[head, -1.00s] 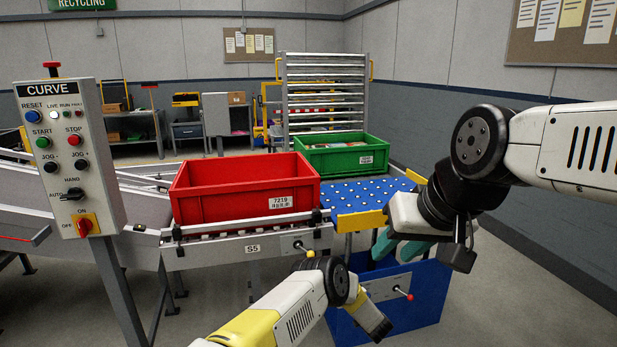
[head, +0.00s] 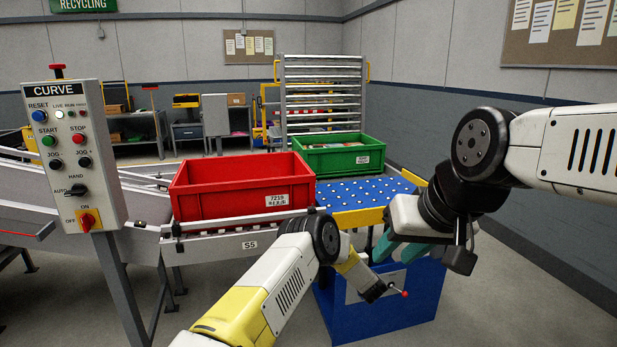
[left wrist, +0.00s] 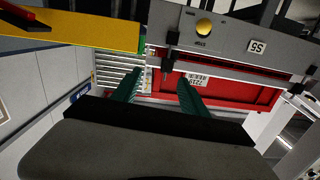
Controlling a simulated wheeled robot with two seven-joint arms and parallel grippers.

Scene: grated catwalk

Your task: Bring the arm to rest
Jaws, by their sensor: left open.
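My left arm (head: 272,290), white and yellow, reaches in from the bottom of the head view, in front of the conveyor. Its black elbow joint is near the roller edge and its lower end points down to the right. The left gripper's fingers are hidden in the head view. In the left wrist view my left gripper (left wrist: 159,80) shows two green fingers, apart, with nothing between them. My right gripper (head: 402,250), with teal fingers, hangs at the right by the ball table's corner. Its fingers look apart and empty.
A red crate (head: 240,198) sits on the conveyor. A green crate (head: 338,160) stands behind the blue ball table (head: 362,192). A blue bin (head: 385,318) is on the floor below. A control box (head: 75,155) stands at the left. Floor at right is clear.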

